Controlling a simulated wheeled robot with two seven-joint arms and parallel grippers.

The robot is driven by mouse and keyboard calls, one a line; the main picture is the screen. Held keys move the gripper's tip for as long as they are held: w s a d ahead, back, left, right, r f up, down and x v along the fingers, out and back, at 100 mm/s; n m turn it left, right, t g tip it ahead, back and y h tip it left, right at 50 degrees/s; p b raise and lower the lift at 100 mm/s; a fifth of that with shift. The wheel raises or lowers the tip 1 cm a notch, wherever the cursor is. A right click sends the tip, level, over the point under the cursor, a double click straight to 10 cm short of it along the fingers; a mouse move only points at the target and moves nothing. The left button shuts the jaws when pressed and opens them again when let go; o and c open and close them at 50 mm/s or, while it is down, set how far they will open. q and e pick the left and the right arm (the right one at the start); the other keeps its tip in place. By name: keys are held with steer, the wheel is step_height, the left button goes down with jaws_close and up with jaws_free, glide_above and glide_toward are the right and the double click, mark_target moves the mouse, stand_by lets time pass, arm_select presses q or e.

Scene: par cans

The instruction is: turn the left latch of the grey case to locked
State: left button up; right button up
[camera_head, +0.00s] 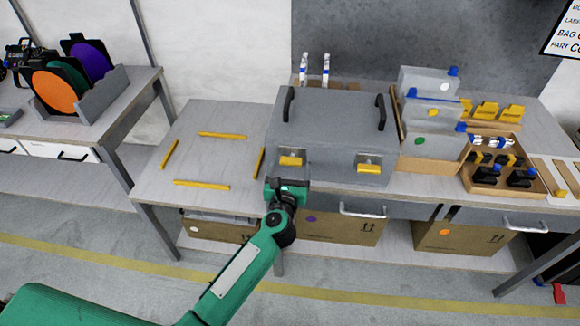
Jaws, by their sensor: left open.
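The grey case (330,118) stands shut on the workbench, with two dark handles on its lid. Its left latch (291,161) is a yellow tab on the front face, lying roughly level. The right latch (368,168) is a similar yellow tab on the same face. My left gripper (287,184) is just below and in front of the left latch, at the bench's front edge. It is open, and I see no object in it. Whether it touches the latch cannot be told. My right gripper is not in view.
Yellow tape strips (222,135) mark a clear area of bench left of the case. Grey boxes (428,115) and a wooden tray (500,173) of dark parts stand to the right. Cardboard boxes (340,229) sit on the shelf below. Coloured discs (56,90) stand on the left table.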

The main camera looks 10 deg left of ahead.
arm_select(q)
steer(key=shift+w, duration=0.25)
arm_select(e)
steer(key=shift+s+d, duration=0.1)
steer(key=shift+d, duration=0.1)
arm_select(q)
steer(key=c, duration=1)
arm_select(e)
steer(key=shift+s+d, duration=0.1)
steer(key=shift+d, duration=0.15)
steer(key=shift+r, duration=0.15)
